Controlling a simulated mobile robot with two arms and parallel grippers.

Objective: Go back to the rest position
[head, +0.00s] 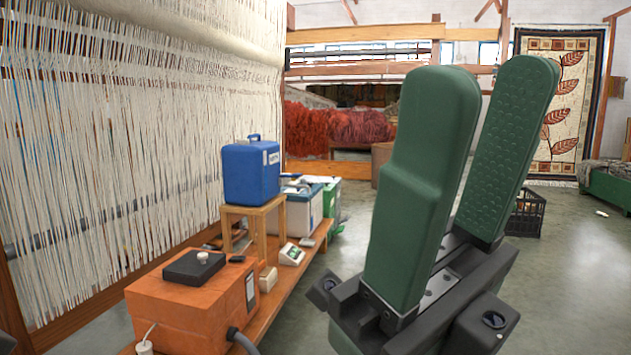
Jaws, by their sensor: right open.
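My right gripper (492,105) fills the right middle of the head view, close to the camera. Its two green padded fingers point up and stand apart with a gap between them. I see nothing held in the gap. The gripper is in the air, clear of the wooden bench on its left. My left gripper is not in the view.
A low wooden bench (283,294) carries an orange box (180,306) and a blue case (250,172) on a small stand. A loom with white warp threads (120,130) stands left. Red wool (335,130) hangs behind. A black crate (526,214) sits on open floor right.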

